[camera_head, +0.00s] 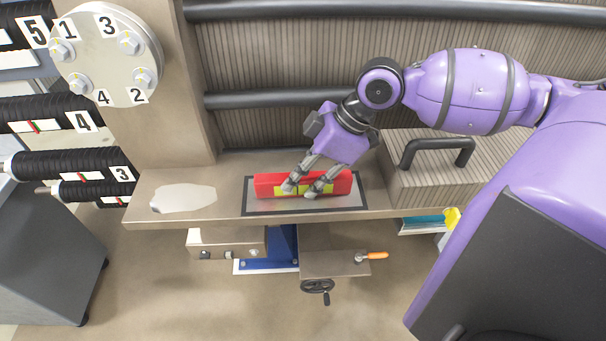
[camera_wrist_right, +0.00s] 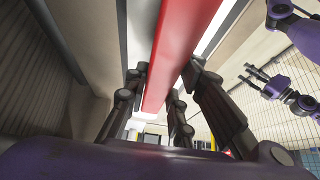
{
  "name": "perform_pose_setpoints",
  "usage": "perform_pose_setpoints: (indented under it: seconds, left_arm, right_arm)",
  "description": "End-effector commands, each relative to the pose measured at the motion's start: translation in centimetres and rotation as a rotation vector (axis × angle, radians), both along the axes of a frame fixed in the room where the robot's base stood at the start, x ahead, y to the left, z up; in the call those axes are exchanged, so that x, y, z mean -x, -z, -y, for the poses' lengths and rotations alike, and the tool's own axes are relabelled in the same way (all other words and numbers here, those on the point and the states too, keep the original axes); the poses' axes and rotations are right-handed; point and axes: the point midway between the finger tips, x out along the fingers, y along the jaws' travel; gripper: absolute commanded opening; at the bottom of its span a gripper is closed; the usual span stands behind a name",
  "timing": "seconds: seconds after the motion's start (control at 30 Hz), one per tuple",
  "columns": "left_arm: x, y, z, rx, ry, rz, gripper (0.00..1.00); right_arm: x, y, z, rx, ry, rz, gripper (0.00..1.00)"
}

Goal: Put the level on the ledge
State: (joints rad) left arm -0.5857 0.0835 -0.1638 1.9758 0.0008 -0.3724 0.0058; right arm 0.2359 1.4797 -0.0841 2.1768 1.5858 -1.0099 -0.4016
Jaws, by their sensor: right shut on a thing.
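The level is a red bar (camera_head: 342,184) with a yellow-green middle part. In the head view it lies lengthwise along the ledge (camera_head: 232,205), over a grey rectangle with a black border (camera_head: 248,208). I cannot tell whether its underside touches the ledge. My right gripper (camera_head: 304,189) reaches down from above and is shut on the level near its middle. In the right wrist view the red bar (camera_wrist_right: 178,45) runs between the fingers. My left gripper (camera_wrist_right: 259,82) shows only in the right wrist view, at the right, with its fingers apart and empty.
A pale flat patch (camera_head: 183,198) lies on the ledge at the left. A ribbed block (camera_head: 437,185) with a black handle (camera_head: 437,150) stands at the right. A numbered flange (camera_head: 108,55) is at upper left. An orange-handled lever (camera_head: 376,255) and a handwheel (camera_head: 318,286) are below the ledge.

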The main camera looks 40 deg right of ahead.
Motion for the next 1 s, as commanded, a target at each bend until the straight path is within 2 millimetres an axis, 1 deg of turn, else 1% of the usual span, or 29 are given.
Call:
perform_pose_setpoints:
  seconds: [0.03,0.07,0.1,0.2,0.47,0.57,0.67,0.9,1.0]
  left_arm:
    - [0.0,0.0,0.0,0.001,0.001,0.000,0.42]
    - [0.0,0.0,0.0,0.001,0.001,0.000,0.42]
    - [0.0,0.0,0.1,0.001,0.001,0.000,0.42]
    - [0.0,0.0,0.2,0.002,0.002,0.000,0.42]
    - [0.0,0.0,0.3,0.004,0.004,-0.001,0.42]
    - [0.0,0.0,0.3,0.004,0.004,-0.002,0.42]
    - [-0.5,-0.7,0.4,0.005,0.003,0.010,0.42]
    - [-2.2,-3.0,1.0,0.018,0.008,0.042,0.42]
    - [-2.3,-3.5,1.3,0.025,0.010,0.046,0.42]
  right_arm:
    - [0.0,0.1,0.0,-0.001,0.000,0.001,0.00]
    - [0.0,0.2,0.0,0.000,0.000,0.000,0.26]
    - [0.0,0.2,0.0,0.000,0.000,0.000,0.31]
    - [0.0,0.2,0.0,0.000,0.000,0.000,0.42]
    - [0.0,0.1,0.0,0.000,0.000,0.000,0.42]
    - [0.0,-0.3,0.0,0.001,0.000,0.001,0.42]
    - [0.3,-1.5,0.6,0.002,0.002,0.003,0.42]
    - [1.6,-6.5,2.7,0.001,0.002,0.011,0.42]
    - [2.2,-8.2,3.6,0.000,0.003,0.011,0.42]
